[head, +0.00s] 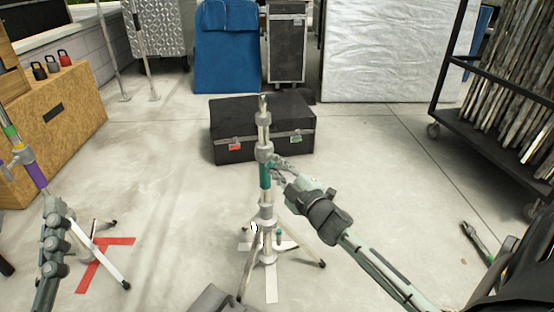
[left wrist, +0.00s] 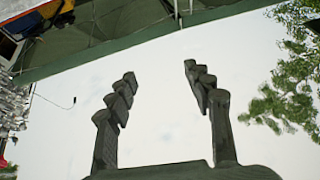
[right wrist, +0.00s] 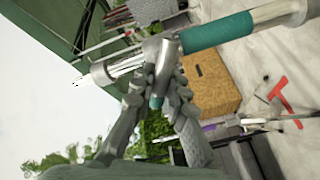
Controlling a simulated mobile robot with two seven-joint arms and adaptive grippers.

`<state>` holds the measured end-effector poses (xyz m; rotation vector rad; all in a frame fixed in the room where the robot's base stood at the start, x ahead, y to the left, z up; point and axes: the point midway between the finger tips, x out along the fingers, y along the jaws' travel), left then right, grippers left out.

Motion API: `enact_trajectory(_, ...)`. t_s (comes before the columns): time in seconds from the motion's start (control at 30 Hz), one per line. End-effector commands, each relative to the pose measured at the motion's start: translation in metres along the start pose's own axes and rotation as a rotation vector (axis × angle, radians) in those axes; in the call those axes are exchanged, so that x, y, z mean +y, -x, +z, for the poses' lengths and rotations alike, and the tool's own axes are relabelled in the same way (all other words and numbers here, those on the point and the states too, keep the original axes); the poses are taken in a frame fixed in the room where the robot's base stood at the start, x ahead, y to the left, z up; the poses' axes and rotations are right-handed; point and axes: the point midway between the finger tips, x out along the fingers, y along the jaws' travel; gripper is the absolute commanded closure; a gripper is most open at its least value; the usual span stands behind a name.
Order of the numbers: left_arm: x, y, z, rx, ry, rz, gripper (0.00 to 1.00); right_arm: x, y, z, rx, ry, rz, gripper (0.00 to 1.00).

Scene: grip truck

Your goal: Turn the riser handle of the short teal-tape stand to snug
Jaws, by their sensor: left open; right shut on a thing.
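The teal-tape stand (head: 265,174) stands upright at the centre of the head view, legs spread. Its teal band also shows in the right wrist view (right wrist: 218,31). A grey metal collar sits beside the band, with a teal-tipped riser handle (right wrist: 156,102) sticking out. My right gripper (head: 280,168) reaches in from the right and is shut on this handle; its fingers (right wrist: 160,78) flank it and partly hide it. My left gripper shows in the left wrist view (left wrist: 158,72), open and empty, with pale sky between its fingers. The handle's tightness cannot be seen.
A purple-tape stand (head: 38,176) stands at left by a red floor cross (head: 105,241). A black case (head: 240,150) lies behind the teal-tape stand. A wooden box (head: 75,110) is at left, a loaded rack cart (head: 470,110) at right. Open concrete floor lies between.

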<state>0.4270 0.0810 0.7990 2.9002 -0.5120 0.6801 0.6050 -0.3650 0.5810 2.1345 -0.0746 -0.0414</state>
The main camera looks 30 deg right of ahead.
Motion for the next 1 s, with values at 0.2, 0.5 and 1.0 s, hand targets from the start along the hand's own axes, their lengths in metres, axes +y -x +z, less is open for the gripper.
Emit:
enact_trajectory(0.2, 0.003, 0.002, 0.015, -0.11, 0.006, 0.003, 0.48, -0.002, 0.0, 0.0, 0.0, 0.199, -0.002, 1.0)
enact_trajectory(0.5, -0.005, 0.006, 0.037, -0.221, -0.016, -0.009, 0.48, -0.005, 0.0, 0.001, 0.0, 0.421, -0.001, 1.0)
enact_trajectory(1.0, -0.009, 0.008, 0.048, -0.27, -0.024, -0.014, 0.48, -0.007, 0.0, 0.002, 0.001, 0.564, -0.001, 1.0)
